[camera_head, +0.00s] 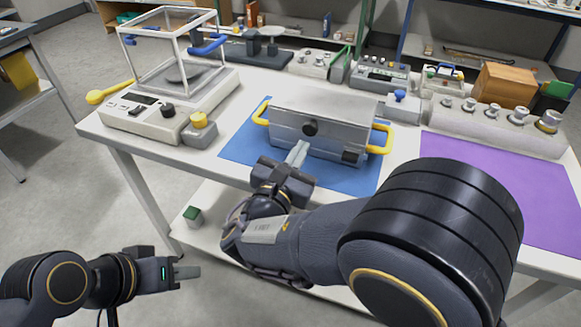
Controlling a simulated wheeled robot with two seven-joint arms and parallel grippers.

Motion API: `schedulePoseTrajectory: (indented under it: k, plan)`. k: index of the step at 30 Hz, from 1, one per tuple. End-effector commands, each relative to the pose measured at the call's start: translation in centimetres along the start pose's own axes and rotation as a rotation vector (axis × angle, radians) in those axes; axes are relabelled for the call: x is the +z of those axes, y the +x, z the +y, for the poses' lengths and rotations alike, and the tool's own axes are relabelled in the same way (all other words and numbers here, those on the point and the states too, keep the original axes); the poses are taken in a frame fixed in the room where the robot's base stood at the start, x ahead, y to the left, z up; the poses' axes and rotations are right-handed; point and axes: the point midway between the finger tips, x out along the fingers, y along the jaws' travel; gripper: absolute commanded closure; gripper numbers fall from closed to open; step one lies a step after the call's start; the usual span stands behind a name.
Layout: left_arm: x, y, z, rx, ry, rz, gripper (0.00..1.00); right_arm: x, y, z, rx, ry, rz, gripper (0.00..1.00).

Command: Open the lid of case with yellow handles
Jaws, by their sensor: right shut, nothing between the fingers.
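The grey metal case (322,130) with a yellow handle at each end stands on a blue mat (240,146). Its lid (325,104) looks closed, and a dark round knob (310,128) is on the front. My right gripper (299,152) is shut and empty, with its fingertips at the case's front side, left of and below the knob. I cannot tell whether they touch the case. My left gripper (187,272) hangs low at the lower left, in front of the table and away from the case. Its finger gap is too small to judge.
A balance with a clear enclosure (168,52) stands left of the case, with a small grey block with a yellow knob (199,121) beside it. Several instruments and weights (495,116) line the back. A bare purple mat (540,190) lies to the right.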

Motion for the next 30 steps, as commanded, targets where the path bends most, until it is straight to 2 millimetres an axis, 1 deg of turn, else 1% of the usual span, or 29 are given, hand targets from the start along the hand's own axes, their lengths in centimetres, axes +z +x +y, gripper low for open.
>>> schedulePoseTrajectory:
  k: [1, 5, 16, 22, 27, 30]
  plan:
    - [0.0, 0.1, 0.0, 0.0, 0.0, 0.0, 0.64, 0.0, 0.5, 0.0, -0.001, 0.0, -0.001, 1.0]
    - [0.0, 0.1, 0.0, 0.0, 0.0, 0.0, 0.64, 0.0, 1.1, 0.0, -0.001, 0.0, 0.0, 1.0]
    - [0.0, -0.1, 0.0, 0.0, 0.0, 0.0, 0.64, 0.1, 1.1, 0.0, -0.001, 0.0, 0.002, 1.0]
    - [-0.7, -1.4, 0.7, 0.0, 0.0, 0.0, 0.64, 1.2, 1.2, 0.1, -0.006, -0.002, 0.037, 1.0]
    - [-1.0, -2.0, 0.9, 0.0, 0.0, 0.0, 0.64, 1.3, 1.2, 0.2, -0.011, -0.002, 0.065, 1.0]
    - [-1.4, -2.7, 1.2, 0.0, 0.0, 0.0, 0.64, 1.9, 1.3, 0.3, -0.013, -0.002, 0.085, 1.0]
